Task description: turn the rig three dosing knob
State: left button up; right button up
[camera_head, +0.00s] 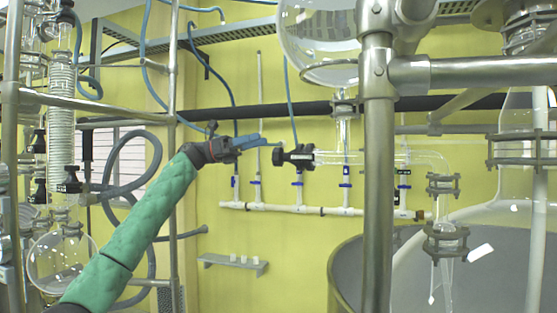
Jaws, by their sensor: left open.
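A black dosing knob (294,156) sits at the left end of a horizontal glass tube (345,158), below a large round glass vessel (318,38). I cannot read a label that says which rig it belongs to. My left gripper (262,142) comes in on a green-sleeved arm from the lower left. Its blue-grey fingers are open and point right toward the knob. A small gap shows between the fingertips and the knob, with nothing held. My right gripper is not in view.
A thick metal post (377,180) stands right of the knob, with a horizontal metal bar (470,74) joined to it. A white pipe with blue valves (290,208) runs along the yellow wall behind. A coiled-glass rig (62,135) stands at the left. A grey vessel (345,265) is at the lower right.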

aim_at(278, 159)
pick_arm(q)
jog(key=s+d+f+m+g+y+p, duration=0.1)
jog(key=d, duration=0.1)
jog(key=s+d+f+m+g+y+p, duration=0.1)
jog(key=s+d+f+m, duration=0.1)
jog(key=s+d+f+m+y+p, duration=0.1)
jog(key=s+d, duration=0.1)
jog(key=shift+f+m+g, duration=0.35)
jog(key=shift+m+g, duration=0.05)
jog(key=shift+s+d+f, duration=0.1)
jog(key=shift+s+d, duration=0.15)
jog(key=shift+d, duration=0.3)
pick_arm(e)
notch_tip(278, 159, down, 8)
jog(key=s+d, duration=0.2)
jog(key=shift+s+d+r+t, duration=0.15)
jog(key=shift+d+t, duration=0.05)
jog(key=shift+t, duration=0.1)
pick_arm(q)
jog(key=c, duration=1)
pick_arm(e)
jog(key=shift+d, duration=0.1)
